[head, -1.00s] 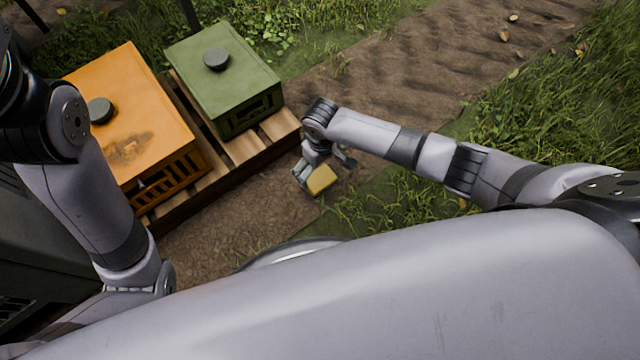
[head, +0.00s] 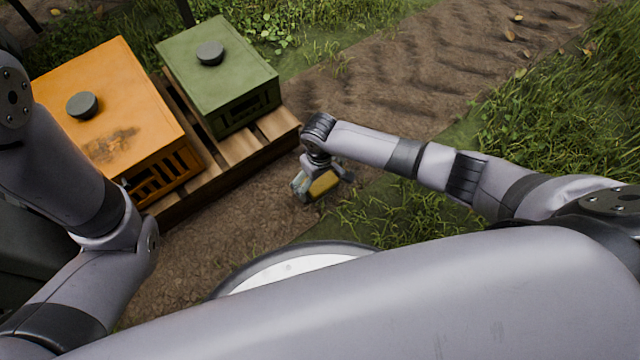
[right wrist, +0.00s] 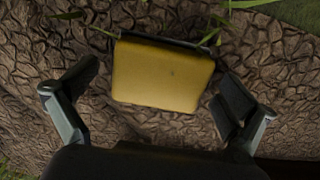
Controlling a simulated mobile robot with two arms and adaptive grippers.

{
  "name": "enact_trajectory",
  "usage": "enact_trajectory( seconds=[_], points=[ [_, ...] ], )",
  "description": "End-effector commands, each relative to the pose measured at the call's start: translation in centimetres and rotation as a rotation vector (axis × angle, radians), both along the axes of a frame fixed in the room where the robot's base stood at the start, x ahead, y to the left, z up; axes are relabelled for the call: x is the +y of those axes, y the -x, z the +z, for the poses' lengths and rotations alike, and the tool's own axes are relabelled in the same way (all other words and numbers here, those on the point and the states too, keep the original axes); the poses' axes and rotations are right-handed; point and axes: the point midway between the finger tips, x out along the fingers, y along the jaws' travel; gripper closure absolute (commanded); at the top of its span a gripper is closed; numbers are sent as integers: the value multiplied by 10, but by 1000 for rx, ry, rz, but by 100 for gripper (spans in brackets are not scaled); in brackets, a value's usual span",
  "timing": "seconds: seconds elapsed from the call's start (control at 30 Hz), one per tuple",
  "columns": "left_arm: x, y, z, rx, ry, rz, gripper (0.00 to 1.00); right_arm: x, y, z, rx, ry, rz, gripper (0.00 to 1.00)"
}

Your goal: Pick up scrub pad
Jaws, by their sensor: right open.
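The scrub pad (right wrist: 160,75) is a yellow block with a dark edge along its far side. In the right wrist view it lies on brown, cracked ground between the two spread fingers of my right gripper (right wrist: 155,110). Both fingers are apart from it. In the head view the pad (head: 323,183) shows partly, under my right gripper (head: 322,182), whose body hides some of it. My left arm comes in from the left in the head view, but its gripper is not in the picture.
An orange box (head: 110,100) and a green box (head: 217,75), each with a dark round knob, stand on a wooden pallet (head: 240,147) left of the right gripper. Grass (head: 390,215) grows to the right. A bare dirt path (head: 400,70) runs behind.

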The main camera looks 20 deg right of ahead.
Motion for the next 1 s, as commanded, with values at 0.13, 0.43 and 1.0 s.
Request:
enact_trajectory(
  seconds=[0.13, 0.43, 1.0],
  points=[
    [0, 0, 1, 0, 0, 0, 37, 0, 0, 1, 0, 0, 0, 1],
    [0, 0, 1, -1, 0, 0, 37, 0, 0, 1, 0, 0, 0, 21],
    [0, 0, 1, -1, 0, 0, 37, 0, 0, 1, 0, 1, 0, 53]
  ],
)
